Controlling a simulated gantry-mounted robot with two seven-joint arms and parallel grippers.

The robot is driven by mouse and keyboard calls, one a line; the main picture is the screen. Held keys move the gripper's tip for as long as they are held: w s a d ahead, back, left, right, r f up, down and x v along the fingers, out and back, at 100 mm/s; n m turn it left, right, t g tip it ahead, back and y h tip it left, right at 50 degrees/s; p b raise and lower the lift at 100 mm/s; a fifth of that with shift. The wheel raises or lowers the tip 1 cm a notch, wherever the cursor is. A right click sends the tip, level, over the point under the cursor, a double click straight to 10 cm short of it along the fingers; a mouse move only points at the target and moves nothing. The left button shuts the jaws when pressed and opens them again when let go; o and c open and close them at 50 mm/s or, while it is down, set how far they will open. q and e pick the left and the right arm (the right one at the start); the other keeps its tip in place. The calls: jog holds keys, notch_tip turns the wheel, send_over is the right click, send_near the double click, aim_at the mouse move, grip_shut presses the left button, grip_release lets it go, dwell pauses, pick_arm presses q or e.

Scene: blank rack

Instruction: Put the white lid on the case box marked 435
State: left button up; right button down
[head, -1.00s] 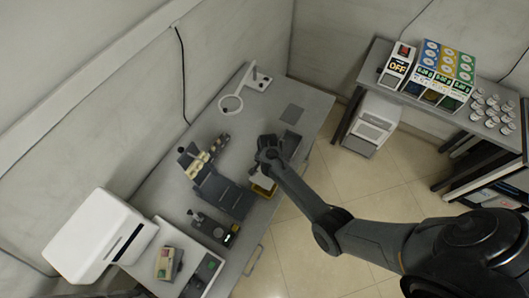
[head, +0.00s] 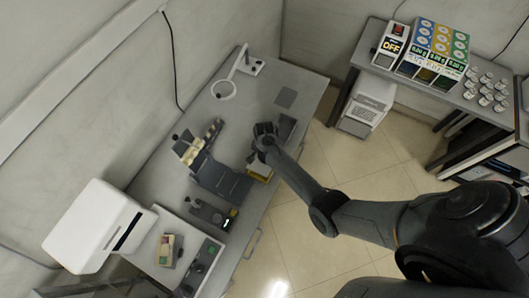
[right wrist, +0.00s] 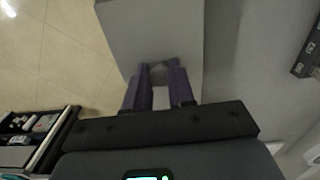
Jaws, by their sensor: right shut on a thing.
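My right gripper (head: 264,143) is over the front edge of the grey workbench, beside a yellow-edged box (head: 260,172). In the right wrist view its two fingers (right wrist: 160,72) are shut on a small pale thing (right wrist: 161,98), mostly hidden between them. Its colour fits the white lid, but I cannot tell its shape. I cannot read the number 435 on any box. My left gripper is not in view.
A dark angled rack (head: 220,178) with pale pieces stands mid-bench. A stand with a ring (head: 224,89) is at the back. A white machine (head: 92,228) is at the left. A side table (head: 452,88) holds coloured boxes and several small jars (head: 486,92).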

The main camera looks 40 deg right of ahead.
jog(key=shift+f+b, duration=1.45)
jog(key=shift+f, duration=0.75)
jog(key=shift+p, duration=0.35)
dwell(0.5)
jog(key=shift+f, duration=0.1)
dwell(0.3)
jog(key=shift+f+b, duration=0.45)
jog(key=shift+f, duration=0.3)
jog(key=c, duration=0.9)
grip_release()
